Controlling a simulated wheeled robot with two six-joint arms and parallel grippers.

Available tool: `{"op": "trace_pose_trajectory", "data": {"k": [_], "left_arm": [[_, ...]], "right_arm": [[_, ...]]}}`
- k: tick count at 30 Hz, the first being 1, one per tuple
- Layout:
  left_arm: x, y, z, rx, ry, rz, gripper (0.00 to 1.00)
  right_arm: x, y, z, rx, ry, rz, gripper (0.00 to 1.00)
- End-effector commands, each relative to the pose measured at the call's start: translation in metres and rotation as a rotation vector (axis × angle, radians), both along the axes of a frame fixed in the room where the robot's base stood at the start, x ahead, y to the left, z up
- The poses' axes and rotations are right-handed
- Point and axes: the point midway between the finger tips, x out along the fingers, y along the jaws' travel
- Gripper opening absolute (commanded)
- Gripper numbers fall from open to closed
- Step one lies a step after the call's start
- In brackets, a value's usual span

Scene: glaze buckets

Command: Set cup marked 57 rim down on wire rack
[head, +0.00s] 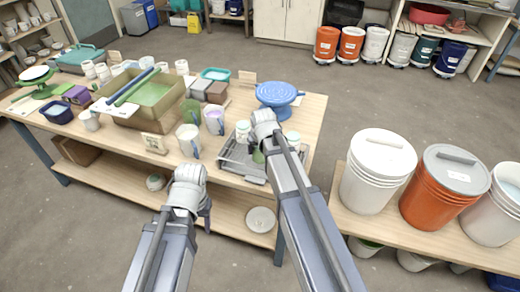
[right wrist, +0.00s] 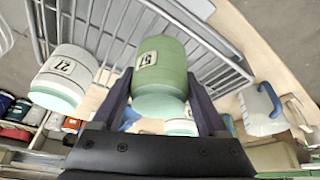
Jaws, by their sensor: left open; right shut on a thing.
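The cup marked 57 (right wrist: 160,72) is green with a white label. In the right wrist view it is between the two fingers of my right gripper (right wrist: 158,105), which is shut on it. In the head view a green part of the cup (head: 258,157) shows beside my right gripper (head: 262,148), over the wire rack (head: 238,168). The rack's wires (right wrist: 105,22) lie behind the cup in the wrist view; I cannot tell whether it touches them. My left gripper (head: 207,207) is open and empty in front of the table, left of the rack.
A white cup marked 27 (right wrist: 62,78) with a mint band stands at the rack beside the held cup. A blue turntable (head: 280,96) stands behind.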

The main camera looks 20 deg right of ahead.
Motion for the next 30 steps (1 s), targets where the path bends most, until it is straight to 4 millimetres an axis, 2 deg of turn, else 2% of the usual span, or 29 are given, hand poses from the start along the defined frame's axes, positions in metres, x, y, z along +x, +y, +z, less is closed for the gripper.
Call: {"op": "trace_pose_trajectory", "data": {"k": [20,21,27,30], "left_arm": [[0.0000,0.0000,-0.0056,0.000,0.000,0.000,0.55],[0.0000,0.0000,-0.0056,0.000,0.000,0.000,0.55],[0.0000,0.0000,-0.0056,0.000,0.000,0.000,0.55],[0.0000,0.0000,-0.0056,0.000,0.000,0.000,0.55]], "right_arm": [[0.0000,0.0000,-0.0056,0.000,0.000,0.000,0.00],[0.0000,0.0000,-0.0056,0.000,0.000,0.000,0.77],[0.0001,0.0001,-0.0056,0.000,0.000,0.000,1.00],[0.0001,0.0001,-0.0056,0.000,0.000,0.000,1.00]]}}
